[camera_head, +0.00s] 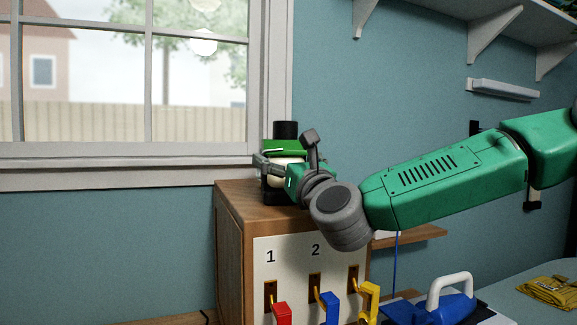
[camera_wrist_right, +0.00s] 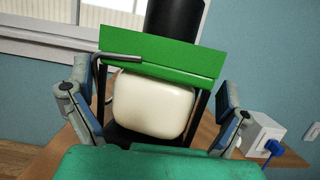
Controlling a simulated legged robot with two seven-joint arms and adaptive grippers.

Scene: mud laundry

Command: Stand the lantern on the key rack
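The lantern (camera_head: 285,148) has a green top, a black chimney and a cream globe. It stands upright on the wooden top of the key rack (camera_head: 232,210), by the window. In the right wrist view the lantern (camera_wrist_right: 153,104) fills the middle. My right gripper (camera_head: 279,170) is around the lantern at globe height. In the right wrist view its fingers (camera_wrist_right: 152,108) are spread on either side, with gaps visible between them and the lantern. The arm hides part of the rack's top. My left gripper is not in view.
Red (camera_head: 282,313), blue (camera_head: 331,307) and yellow (camera_head: 369,300) items hang on the rack's numbered front. A blue iron-like object with a white handle (camera_head: 450,287) and a folded yellow cloth (camera_head: 549,291) lie at lower right. A shelf (camera_head: 515,22) juts out above.

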